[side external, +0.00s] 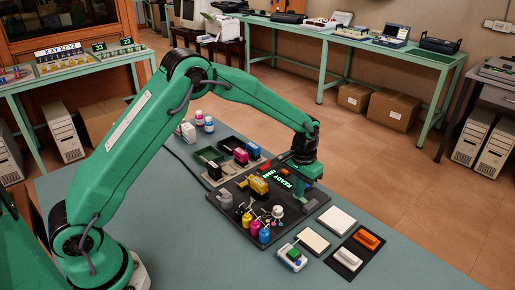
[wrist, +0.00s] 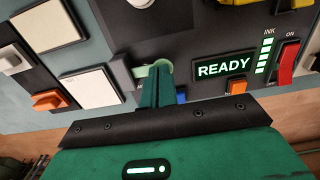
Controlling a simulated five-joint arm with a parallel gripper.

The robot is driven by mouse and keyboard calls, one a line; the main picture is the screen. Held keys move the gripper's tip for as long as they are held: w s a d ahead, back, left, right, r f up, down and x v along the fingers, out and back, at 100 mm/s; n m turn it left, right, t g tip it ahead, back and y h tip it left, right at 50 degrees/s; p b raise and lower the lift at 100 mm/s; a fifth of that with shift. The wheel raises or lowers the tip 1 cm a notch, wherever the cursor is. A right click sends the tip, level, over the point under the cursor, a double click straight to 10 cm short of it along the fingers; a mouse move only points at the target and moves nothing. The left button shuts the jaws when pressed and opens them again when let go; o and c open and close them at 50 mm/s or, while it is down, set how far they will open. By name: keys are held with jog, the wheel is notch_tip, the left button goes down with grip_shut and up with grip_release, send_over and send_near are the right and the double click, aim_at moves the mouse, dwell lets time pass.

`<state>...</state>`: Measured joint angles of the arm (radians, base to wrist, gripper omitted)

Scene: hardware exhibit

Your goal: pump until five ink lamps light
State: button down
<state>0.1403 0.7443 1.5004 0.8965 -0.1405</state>
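The black console (side external: 225,203) carries a green-lit READY display (wrist: 223,68), which also shows small in the side view (side external: 286,181). Right of the display in the wrist view, a column of ink lamps (wrist: 264,58) under the word INK shows several green bars lit. My gripper (side external: 300,202) is low over the right part of the console. In the wrist view my gripper (wrist: 157,72) looks shut, its green fingers together in one narrow wedge. No pump is clearly recognisable.
A red ON switch (wrist: 288,62) stands right of the lamps. Small ink bottles (side external: 264,235) sit at the console's front, cartridges (side external: 241,156) behind. The table (side external: 200,260) is bare at front left.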

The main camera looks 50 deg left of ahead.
jog(key=shift+r, duration=1.7)
jog(key=shift+r, duration=0.1)
notch_tip(320, 180, up, 7)
dwell(0.9)
dwell(0.3)
